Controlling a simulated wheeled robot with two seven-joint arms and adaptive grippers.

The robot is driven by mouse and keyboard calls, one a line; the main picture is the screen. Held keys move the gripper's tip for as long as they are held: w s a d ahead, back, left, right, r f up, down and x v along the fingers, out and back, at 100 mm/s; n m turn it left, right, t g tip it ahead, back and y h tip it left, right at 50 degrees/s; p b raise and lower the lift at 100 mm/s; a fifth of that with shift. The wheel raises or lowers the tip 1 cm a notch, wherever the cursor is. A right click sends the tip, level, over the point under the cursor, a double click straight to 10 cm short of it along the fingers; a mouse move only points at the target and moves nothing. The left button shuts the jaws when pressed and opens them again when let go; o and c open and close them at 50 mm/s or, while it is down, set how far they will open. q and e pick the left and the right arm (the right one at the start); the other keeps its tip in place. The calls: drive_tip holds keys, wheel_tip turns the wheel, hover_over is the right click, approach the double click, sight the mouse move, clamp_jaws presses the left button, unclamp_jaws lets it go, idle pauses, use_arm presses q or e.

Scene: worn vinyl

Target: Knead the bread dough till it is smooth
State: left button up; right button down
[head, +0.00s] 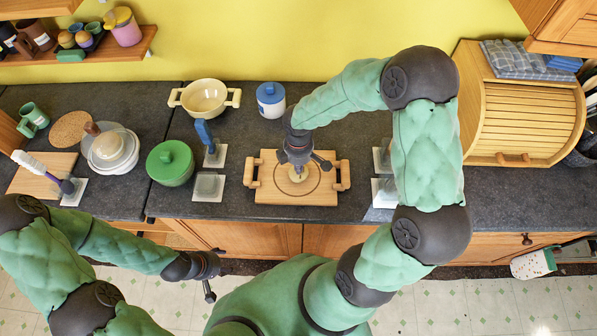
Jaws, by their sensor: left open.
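The pale bread dough (298,176) lies on a wooden board (265,190) with a handle at each side and a dark ring marked around the dough. My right gripper (298,168) points down over the dough, at or just above it. It hides part of the dough, and I cannot tell whether it touches it or how far its fingers are apart. The dough's surface is too small to judge for smoothness. My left gripper (209,288) is open and empty, in front of the counter's front edge and away from the board.
A green lidded pot (170,163), a cream two-handled pot (205,97) and a blue-lidded jar (271,98) stand left of and behind the board. A blue-handled tool (205,133) stands in a holder. A wooden bread box (520,120) is at the right.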

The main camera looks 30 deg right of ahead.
drive_tip(key=shift+f+b, duration=0.3)
drive_tip(key=shift+f, duration=0.2)
drive_tip(key=shift+r, duration=0.1)
drive_tip(key=shift+r+p, duration=0.9)
drive_tip(key=shift+r, duration=0.15)
drive_tip(key=shift+f, duration=0.3)
drive_tip(key=shift+f+b, duration=0.35)
drive_tip(key=shift+b, duration=0.15)
drive_tip(key=shift+f+b, duration=0.35)
drive_tip(key=shift+f, duration=0.05)
drive_tip(key=shift+r+p, duration=0.8)
drive_tip(key=shift+r, duration=0.2)
drive_tip(key=shift+f, duration=0.25)
